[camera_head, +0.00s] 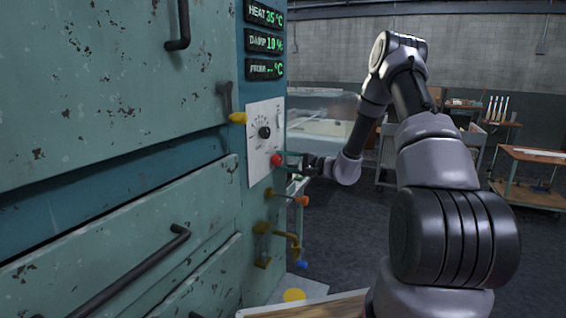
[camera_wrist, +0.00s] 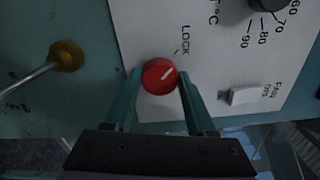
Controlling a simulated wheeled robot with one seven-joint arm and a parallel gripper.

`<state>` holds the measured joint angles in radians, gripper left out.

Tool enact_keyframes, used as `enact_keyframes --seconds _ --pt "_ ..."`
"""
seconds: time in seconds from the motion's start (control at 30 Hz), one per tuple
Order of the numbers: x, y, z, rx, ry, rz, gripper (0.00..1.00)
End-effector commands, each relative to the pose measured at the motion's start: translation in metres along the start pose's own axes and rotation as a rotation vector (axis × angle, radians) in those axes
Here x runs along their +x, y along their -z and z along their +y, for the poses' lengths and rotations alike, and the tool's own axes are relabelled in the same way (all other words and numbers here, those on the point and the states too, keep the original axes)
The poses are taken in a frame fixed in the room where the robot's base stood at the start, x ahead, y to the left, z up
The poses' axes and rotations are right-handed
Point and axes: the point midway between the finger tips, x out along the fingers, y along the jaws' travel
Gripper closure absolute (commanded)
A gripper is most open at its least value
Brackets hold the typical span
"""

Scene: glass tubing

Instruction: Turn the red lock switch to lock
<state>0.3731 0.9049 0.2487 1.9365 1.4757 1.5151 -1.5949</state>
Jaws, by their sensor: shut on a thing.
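The red lock switch (camera_head: 276,160) is a round knob low on the white control panel (camera_head: 256,114) of the teal cabinet. In the head view my gripper (camera_head: 286,160) reaches the panel from the right.
A black dial (camera_head: 264,132) sits above the switch, and a white fan switch (camera_wrist: 243,95) is beside it. Orange (camera_head: 302,200) and blue (camera_head: 301,264) handled valves stick out below. Open floor and carts lie to the right.

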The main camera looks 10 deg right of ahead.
Motion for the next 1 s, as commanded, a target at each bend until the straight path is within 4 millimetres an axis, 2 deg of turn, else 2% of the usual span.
enact_keyframes --seconds 0.47,0.5,0.57,0.6,0.87,1.0 --pt "-0.0008 -0.0002 0.0016 -0.016 -0.004 0.000 0.99" --pt "-0.0009 -0.0001 0.0016 -0.016 -0.004 0.000 0.40" --pt "-0.0008 -0.0002 0.0016 -0.016 -0.004 0.000 0.17" --pt "-0.0007 -0.0001 0.0014 -0.015 -0.003 0.000 0.14" --pt "-0.0005 0.0000 0.0007 -0.015 -0.002 0.000 0.14" --pt "-0.0091 0.0011 0.0002 -0.015 -0.001 0.003 0.14"
